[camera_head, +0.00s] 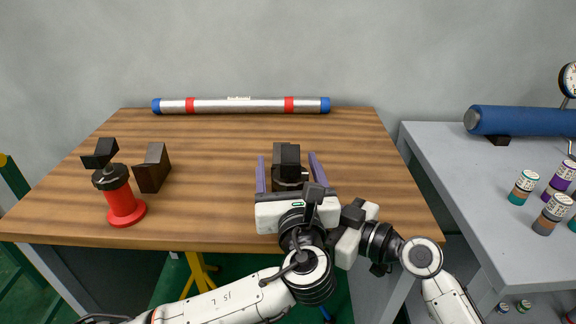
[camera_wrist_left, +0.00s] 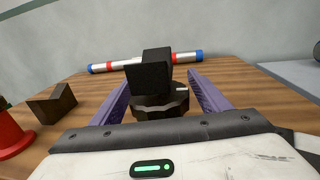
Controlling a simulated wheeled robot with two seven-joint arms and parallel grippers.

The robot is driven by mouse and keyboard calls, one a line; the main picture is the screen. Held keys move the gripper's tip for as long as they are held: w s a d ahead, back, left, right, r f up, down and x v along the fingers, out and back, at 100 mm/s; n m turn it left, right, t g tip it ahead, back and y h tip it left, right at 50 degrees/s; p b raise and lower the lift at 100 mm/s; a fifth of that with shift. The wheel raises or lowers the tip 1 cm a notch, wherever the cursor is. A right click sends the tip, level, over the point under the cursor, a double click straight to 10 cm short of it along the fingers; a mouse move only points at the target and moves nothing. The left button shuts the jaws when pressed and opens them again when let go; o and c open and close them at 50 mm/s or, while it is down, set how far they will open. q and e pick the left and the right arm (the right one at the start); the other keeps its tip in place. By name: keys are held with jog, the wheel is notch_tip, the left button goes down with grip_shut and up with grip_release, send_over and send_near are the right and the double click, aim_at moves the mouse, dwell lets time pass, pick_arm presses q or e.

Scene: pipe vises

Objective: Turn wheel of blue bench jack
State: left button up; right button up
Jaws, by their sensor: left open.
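A jack with a black top block (camera_head: 290,157) stands near the table's front edge; its dark ribbed wheel shows under the block in the left wrist view (camera_wrist_left: 160,107). Its lower body is hidden behind my left gripper, so no blue shows on it. My left gripper (camera_head: 288,160) is open, with its purple fingers on either side of the wheel; they also show in the left wrist view (camera_wrist_left: 160,88). I cannot tell whether they touch it. My right gripper (camera_head: 352,230) is beside the left one at the front edge; its fingers cannot be made out.
A red jack (camera_head: 124,205) with a black wheel and top stands at the left, beside a dark notched block (camera_head: 152,168). A silver pipe (camera_head: 240,105) with red bands and blue ends lies at the back. A grey table (camera_head: 450,165) at right holds a blue cylinder (camera_head: 515,120) and several small cans.

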pick_arm(q)
jog(key=s+d, duration=0.1)
jog(key=s, duration=1.1)
jog(key=shift+d, duration=0.25)
